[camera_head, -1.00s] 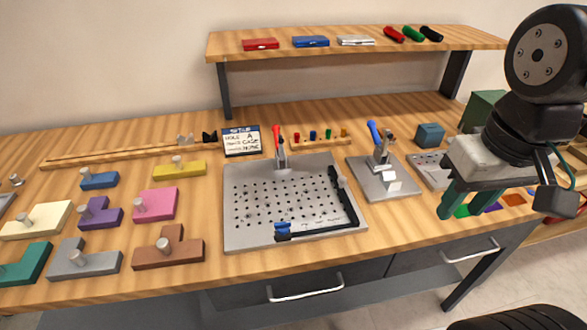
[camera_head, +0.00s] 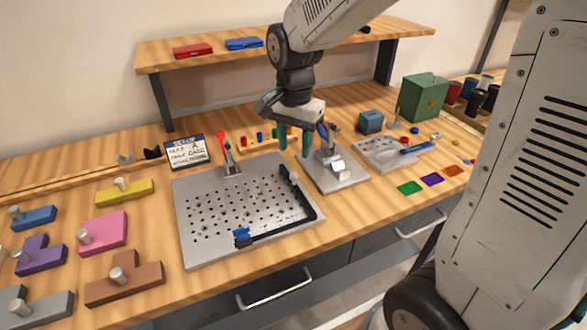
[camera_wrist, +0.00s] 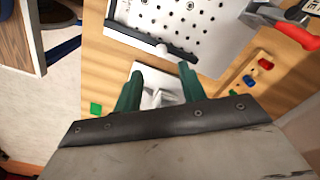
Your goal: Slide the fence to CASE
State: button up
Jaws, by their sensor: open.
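The perforated grey plate (camera_head: 225,215) lies on the bench and shows at the top of the wrist view (camera_wrist: 215,55). A black L-shaped edge, which seems to include the fence (camera_head: 301,197), runs along its right and front sides. A pale knob (camera_head: 293,178) stands near the back of the right bar; it also shows in the wrist view (camera_wrist: 162,50). A blue piece (camera_head: 241,237) sits at the front bar's left end. Small labels by the front bar are unreadable. My gripper (camera_head: 295,148) is open and empty, with green fingers (camera_wrist: 160,75) pointing down, above and apart from the knob.
A small plate with a clamp (camera_head: 340,178) stands right of the perforated plate, close to my gripper. A red-handled clamp (camera_head: 229,160) is at the plate's back. The setup sign (camera_head: 187,152) stands behind. Coloured blocks with knobs (camera_head: 102,230) lie left. A shelf (camera_head: 190,65) overhangs the back.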

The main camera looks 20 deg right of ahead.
aim_at(294, 175)
notch_tip(294, 175, down, 8)
jog(key=shift+w+r, duration=0.1)
dwell(0.4)
jog(key=shift+c, duration=0.3)
grip_shut()
